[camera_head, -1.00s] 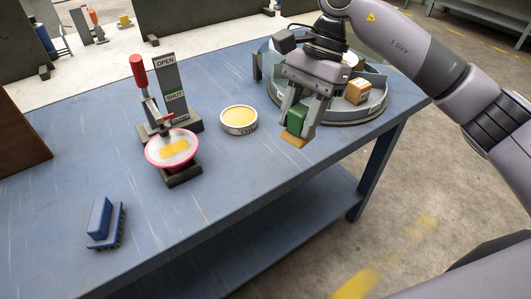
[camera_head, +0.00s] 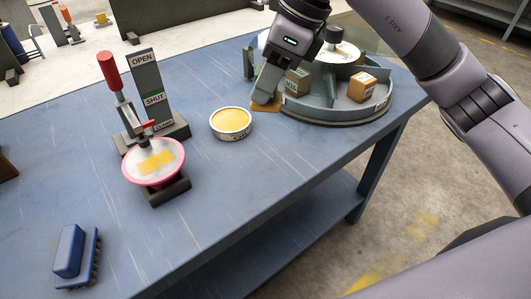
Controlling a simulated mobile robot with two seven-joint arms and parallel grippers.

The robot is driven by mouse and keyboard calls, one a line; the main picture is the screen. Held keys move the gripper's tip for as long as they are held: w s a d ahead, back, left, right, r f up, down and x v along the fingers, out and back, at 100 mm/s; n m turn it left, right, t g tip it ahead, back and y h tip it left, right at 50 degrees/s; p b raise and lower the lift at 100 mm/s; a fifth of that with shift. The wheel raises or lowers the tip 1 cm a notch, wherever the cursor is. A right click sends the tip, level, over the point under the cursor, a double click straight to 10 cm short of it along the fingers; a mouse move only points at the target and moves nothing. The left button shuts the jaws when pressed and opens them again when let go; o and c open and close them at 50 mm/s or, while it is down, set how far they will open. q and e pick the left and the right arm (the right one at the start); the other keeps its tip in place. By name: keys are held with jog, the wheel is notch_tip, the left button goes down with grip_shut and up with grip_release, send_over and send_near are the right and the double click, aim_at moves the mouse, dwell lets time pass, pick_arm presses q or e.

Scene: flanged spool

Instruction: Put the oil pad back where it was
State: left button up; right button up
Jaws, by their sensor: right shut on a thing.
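My right gripper (camera_head: 266,92) is at the left front of the round grey divided tray and shut on the oil pad. Only the tan bottom edge of the oil pad (camera_head: 263,107) shows below the fingers; the gripper hides its green upper part. The pad is beside the tray's left wall, and I cannot tell whether it touches the tray or table. The round divided tray (camera_head: 340,112) holds an olive-green labelled block (camera_head: 298,82) and a brown labelled box (camera_head: 362,87) in separate compartments. My left gripper is not in view.
A round tin with a yellow top (camera_head: 231,121) stands left of the tray. A red-handled clamp (camera_head: 123,95) holds a pink-rimmed disc (camera_head: 154,162) with a yellow patch. A blue brush (camera_head: 75,254) lies front left. The blue table (camera_head: 230,200) is clear at front centre.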

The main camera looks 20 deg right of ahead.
notch_tip(320, 180, down, 16)
jog(key=shift+r, duration=0.15)
dwell(0.3)
jog(key=shift+f, duration=0.25)
jog(key=o, duration=1)
jog(key=shift+r, duration=0.1)
jog(key=shift+r, duration=0.15)
jog(key=v, duration=1.2)
